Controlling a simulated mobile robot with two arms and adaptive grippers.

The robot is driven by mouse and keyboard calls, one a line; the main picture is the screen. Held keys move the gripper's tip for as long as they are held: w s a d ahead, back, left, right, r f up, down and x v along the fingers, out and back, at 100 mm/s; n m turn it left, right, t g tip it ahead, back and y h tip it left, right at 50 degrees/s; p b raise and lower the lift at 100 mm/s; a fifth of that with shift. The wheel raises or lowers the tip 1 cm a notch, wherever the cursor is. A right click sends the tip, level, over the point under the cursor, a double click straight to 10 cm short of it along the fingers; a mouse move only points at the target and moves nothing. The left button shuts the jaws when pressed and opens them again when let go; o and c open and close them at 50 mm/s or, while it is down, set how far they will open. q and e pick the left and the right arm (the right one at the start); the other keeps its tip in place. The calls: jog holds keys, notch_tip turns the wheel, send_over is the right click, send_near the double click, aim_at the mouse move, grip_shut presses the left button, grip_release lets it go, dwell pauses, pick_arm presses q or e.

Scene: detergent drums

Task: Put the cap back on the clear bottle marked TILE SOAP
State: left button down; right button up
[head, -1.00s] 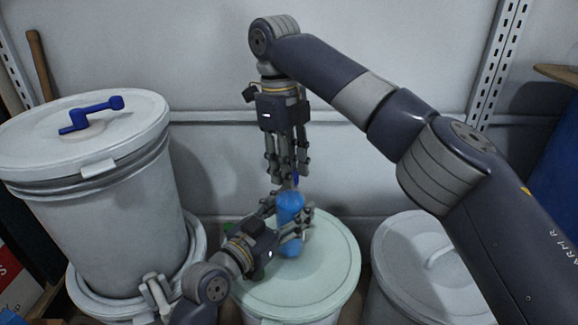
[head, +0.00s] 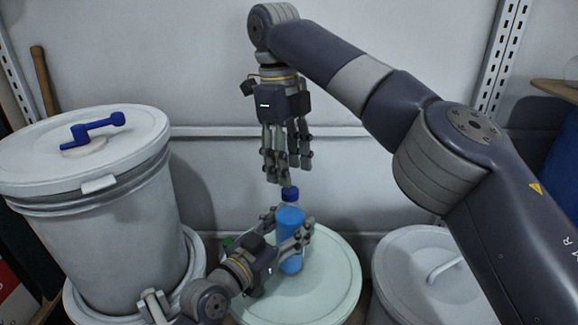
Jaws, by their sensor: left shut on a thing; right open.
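A bottle with bright blue contents (head: 290,222) stands on the pale green drum lid in the middle. My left gripper (head: 289,234) is shut around its body, with fingers on both sides. A dark blue cap (head: 290,194) sits at the top of the bottle; I cannot tell how tightly it is seated. No marking can be read on the bottle. My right gripper (head: 284,183) is open and empty, pointing down just above the cap, with its fingertips close to it.
The pale green lid (head: 325,295) has free room right of the bottle. A green object (head: 228,243) is mostly hidden behind my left gripper. A tall white drum (head: 105,215) with a blue crank handle (head: 95,131) stands left. Another white lid (head: 425,295) is at right.

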jog(key=shift+c, duration=0.2)
jog(key=n, duration=0.5)
jog(key=shift+r, duration=0.15)
jog(key=n, duration=0.5)
jog(key=shift+r, duration=0.2)
jog(key=n, duration=0.6)
jog(key=shift+r+y, duration=0.2)
jog(key=shift+y, duration=0.1)
jog(key=n, duration=0.5)
jog(key=shift+r, duration=0.2)
jog(key=n, duration=0.5)
jog(key=shift+r, duration=0.15)
jog(key=n, duration=0.6)
jog(key=shift+r+t, duration=0.25)
jog(key=shift+t, duration=0.05)
jog(key=n, duration=0.5)
jog(key=shift+d+r, duration=0.1)
jog(key=shift+r, duration=0.1)
jog(key=n, duration=0.6)
jog(key=shift+s+r+y, duration=0.1)
jog(key=shift+r+y, duration=0.1)
jog(key=shift+y, duration=0.1)
